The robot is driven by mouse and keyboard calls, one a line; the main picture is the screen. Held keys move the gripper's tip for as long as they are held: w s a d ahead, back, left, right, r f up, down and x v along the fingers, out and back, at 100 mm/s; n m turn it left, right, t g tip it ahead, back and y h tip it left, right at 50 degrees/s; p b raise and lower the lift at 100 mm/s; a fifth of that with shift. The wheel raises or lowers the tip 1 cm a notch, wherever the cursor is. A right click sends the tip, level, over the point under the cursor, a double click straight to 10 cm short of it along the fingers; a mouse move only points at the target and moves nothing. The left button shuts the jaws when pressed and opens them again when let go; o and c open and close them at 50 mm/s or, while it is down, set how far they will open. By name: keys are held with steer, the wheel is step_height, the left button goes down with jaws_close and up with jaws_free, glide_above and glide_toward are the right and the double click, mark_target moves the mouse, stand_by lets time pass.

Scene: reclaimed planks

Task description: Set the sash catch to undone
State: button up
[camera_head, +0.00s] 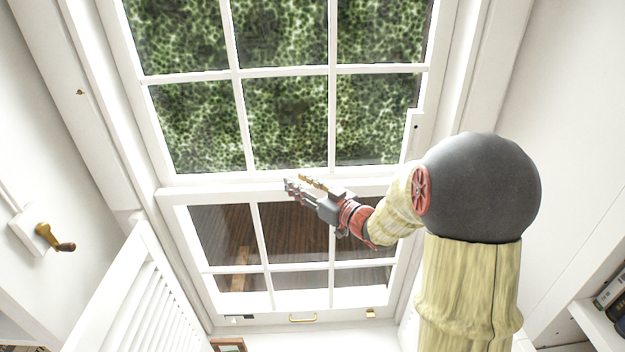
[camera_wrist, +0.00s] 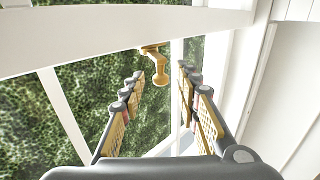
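The sash catch (camera_wrist: 155,62) is a small brass fitting with a rounded knob, seen in the wrist view on the white meeting rail (camera_wrist: 100,43) of the window. My gripper (camera_wrist: 160,73) is open, with its fingers on either side of the line to the catch. The knob appears between the fingertips, with no clear contact. In the head view my gripper (camera_head: 296,182) is at the meeting rail, reaching in from the right. There I cannot separate the catch from the yellow-padded fingers.
The upper sash (camera_head: 285,70) shows green foliage; the lower sash (camera_head: 263,268) has a brass pull (camera_head: 302,319) at its bottom. A white louvred panel (camera_head: 150,300) stands lower left, and a bookshelf (camera_head: 590,318) is lower right.

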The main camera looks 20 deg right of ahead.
steer(key=shift+w+a, duration=0.1)
steer(key=shift+a, duration=0.05)
steer(key=shift+c, duration=1.3)
jaws_close()
